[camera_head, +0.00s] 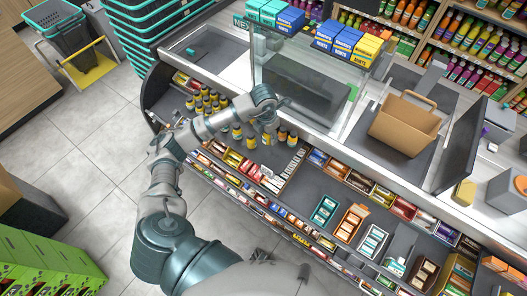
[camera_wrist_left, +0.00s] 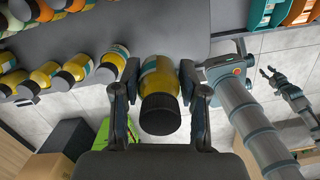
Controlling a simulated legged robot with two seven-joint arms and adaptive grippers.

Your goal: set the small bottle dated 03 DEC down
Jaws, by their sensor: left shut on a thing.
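My left gripper (camera_head: 267,124) is over the counter's front shelf in the head view, at the end of the arm that comes in from the left. In the left wrist view, its two fingers (camera_wrist_left: 160,88) are shut on the sides of a small yellow bottle (camera_wrist_left: 158,78) with a black cap. The cap faces the camera. No date can be read on the bottle. My right gripper (camera_wrist_left: 276,82) shows small at the right of the left wrist view, fingers spread and empty.
Several similar bottles (camera_head: 207,101) stand on the shelf left of the gripper, and a row (camera_wrist_left: 72,69) runs close beside the held bottle. Packets of sweets (camera_head: 235,160) fill the front shelf. A clear screen (camera_head: 300,80) and a brown basket (camera_head: 404,126) stand behind.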

